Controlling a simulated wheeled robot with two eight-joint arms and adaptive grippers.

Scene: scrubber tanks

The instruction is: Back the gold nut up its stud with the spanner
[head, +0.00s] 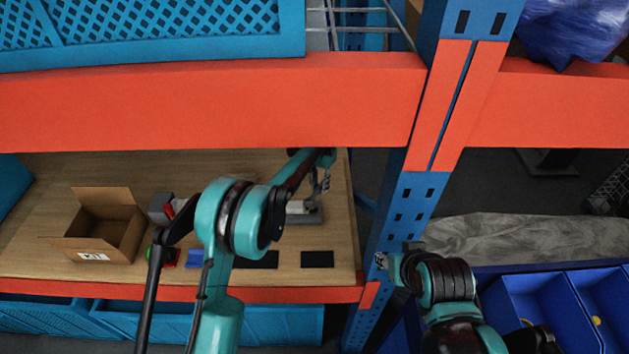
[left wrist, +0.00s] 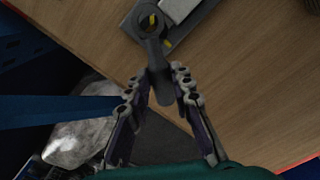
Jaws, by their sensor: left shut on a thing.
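My left gripper (left wrist: 161,84) is shut on the handle of a dark grey spanner (left wrist: 154,50) in the left wrist view. The spanner's ring end sits at or around a fitting on a grey base plate (left wrist: 187,27). A bit of gold, seemingly the gold nut (left wrist: 152,19), shows inside the ring; the stud cannot be made out. In the head view my left gripper (head: 322,184) is over the shelf beside the grey plate (head: 312,217), and the spanner is too small to tell. My right gripper (head: 384,258) is by the blue post, its fingers unclear.
An orange beam (head: 210,100) crosses above the wooden shelf (head: 335,235). A blue and orange post (head: 412,200) stands at the shelf's right end. An open cardboard box (head: 105,232) is on the left. A dark pad (head: 317,258) lies near the front edge. Blue bins (head: 545,310) are lower right.

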